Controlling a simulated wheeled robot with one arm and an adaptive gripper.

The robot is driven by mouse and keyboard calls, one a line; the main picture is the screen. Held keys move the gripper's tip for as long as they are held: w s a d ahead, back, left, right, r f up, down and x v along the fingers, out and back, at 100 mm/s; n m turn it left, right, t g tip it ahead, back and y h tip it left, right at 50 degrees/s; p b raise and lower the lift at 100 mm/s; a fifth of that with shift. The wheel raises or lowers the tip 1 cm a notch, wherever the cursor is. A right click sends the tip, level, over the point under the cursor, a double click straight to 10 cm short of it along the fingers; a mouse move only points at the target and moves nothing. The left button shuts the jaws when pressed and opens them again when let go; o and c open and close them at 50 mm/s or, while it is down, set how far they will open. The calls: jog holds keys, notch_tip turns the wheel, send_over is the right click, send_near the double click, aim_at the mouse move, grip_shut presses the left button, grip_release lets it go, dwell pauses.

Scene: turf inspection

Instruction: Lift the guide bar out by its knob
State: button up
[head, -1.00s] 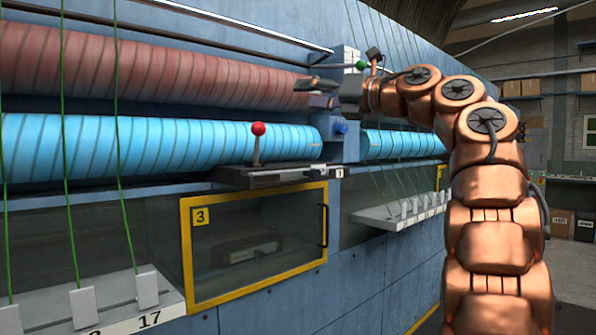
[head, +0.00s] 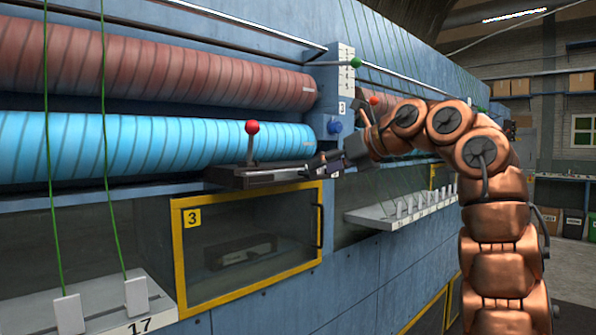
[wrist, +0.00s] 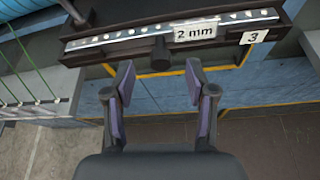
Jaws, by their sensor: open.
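The guide bar (wrist: 120,36) is a dark bar with a silver strip of pale dots and a "2 mm" label, seated in a dark holder (wrist: 272,14) marked 3. Its black knob (wrist: 160,52) sticks out towards me at the middle of the wrist view. My gripper (wrist: 159,68) is open and empty, its two fingers pointing at the bar with the knob just beyond and between the tips.
A red-ball lever (head: 252,128) stands above the holder. A yellow-framed window (head: 318,232) marked 3 is below it. Blue (head: 150,142) and red (head: 150,70) rollers run behind. Green yarns hang at left, down to a rack (head: 105,312), and at right.

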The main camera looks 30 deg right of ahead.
aim_at(303, 173)
jog(key=shift+p+x, duration=0.35)
jog(key=shift+x, duration=1.35)
grip_shut()
